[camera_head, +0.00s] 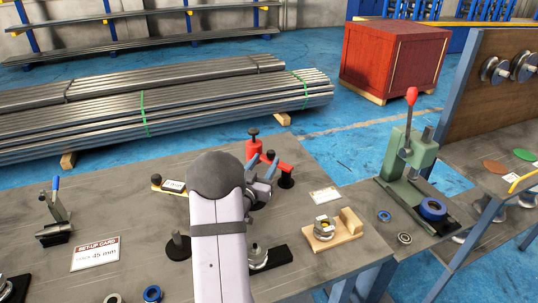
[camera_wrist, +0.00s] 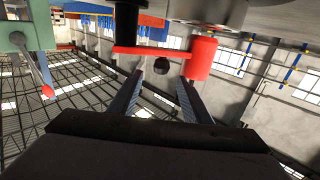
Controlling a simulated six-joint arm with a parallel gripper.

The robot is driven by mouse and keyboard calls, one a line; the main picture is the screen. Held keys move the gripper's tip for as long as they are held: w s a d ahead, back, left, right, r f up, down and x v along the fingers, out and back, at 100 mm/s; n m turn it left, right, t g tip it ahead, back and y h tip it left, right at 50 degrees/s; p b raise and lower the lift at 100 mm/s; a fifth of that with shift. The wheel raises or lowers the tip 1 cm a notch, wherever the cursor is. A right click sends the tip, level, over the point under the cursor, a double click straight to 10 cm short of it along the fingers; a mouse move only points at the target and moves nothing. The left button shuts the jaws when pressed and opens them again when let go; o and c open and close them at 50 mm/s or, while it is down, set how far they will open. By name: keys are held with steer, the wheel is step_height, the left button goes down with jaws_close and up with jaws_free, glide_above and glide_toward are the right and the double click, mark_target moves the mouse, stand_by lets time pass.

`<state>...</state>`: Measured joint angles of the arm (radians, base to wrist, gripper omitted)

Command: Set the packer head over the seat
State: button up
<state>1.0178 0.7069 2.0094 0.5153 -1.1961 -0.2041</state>
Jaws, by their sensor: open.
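A red swing arm, which I take to carry the packer head, stands at the table's back edge in the head view. It has a red post (camera_head: 254,150), a black knob (camera_head: 253,132) and a black cylinder (camera_head: 287,178) at its right end. My gripper (camera_head: 264,165) is open and empty close in front of it. In the wrist view the red bar (camera_wrist: 150,51) joins the black cylinder to the red post. The black knob (camera_wrist: 162,66) shows beyond and between my open fingers (camera_wrist: 160,88), apart from both. I cannot tell which part is the seat; my arm hides some of the table.
A wooden block with a metal part (camera_head: 325,233) sits right of my arm. A green press (camera_head: 408,165) with a red-knobbed lever stands farther right. A set-up card (camera_head: 95,253) and a blue-handled clamp (camera_head: 56,212) are at left. Tube bundles (camera_head: 150,100) lie behind the table.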

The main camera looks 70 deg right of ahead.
mark_target(269, 154)
steer(key=shift+w+d+p, duration=0.2)
steer(key=shift+d+p, duration=0.3)
steer(key=shift+d, duration=1.85)
steer(key=shift+c, duration=0.2)
jaws_close()
